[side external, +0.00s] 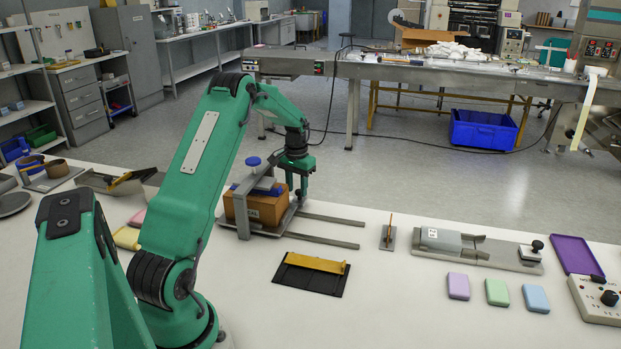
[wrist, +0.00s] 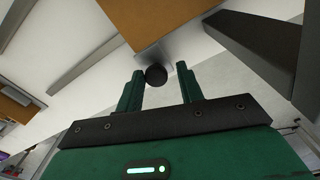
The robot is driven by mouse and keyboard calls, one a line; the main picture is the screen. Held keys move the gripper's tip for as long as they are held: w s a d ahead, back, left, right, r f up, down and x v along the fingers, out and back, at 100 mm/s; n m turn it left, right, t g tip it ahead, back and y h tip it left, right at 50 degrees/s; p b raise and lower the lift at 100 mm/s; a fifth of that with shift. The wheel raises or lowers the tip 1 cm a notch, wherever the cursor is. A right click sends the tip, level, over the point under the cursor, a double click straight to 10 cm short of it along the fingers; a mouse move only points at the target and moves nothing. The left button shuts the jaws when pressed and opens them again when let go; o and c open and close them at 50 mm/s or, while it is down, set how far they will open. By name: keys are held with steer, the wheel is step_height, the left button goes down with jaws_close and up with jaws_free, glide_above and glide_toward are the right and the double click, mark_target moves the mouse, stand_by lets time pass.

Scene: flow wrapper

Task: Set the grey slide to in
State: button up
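A grey slide rig (side external: 244,205) stands left of centre, with a grey frame around a brown box (side external: 270,207) and two rails running out to the right. A blue knob (side external: 254,162) tops the frame. My gripper (side external: 303,190) points down at the right side of the box, over the rig; its fingertips are hard to make out there. In the wrist view my gripper (wrist: 158,78) is open, with a round black knob (wrist: 156,75) between or just beyond its fingertips. A grey plate lies behind the knob. I cannot tell whether the fingers touch the knob.
A black plate with a yellow bar (side external: 315,263) lies in front of the rails. A small upright piece (side external: 388,235), a grey fixture with a black knob (side external: 480,248), several coloured blocks (side external: 497,292) and a control box (side external: 598,298) stand right. Free tabletop lies between.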

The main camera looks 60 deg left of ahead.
steer(key=shift+o, duration=1)
steer(key=shift+d, duration=0.1)
steer(key=shift+r, duration=3.95)
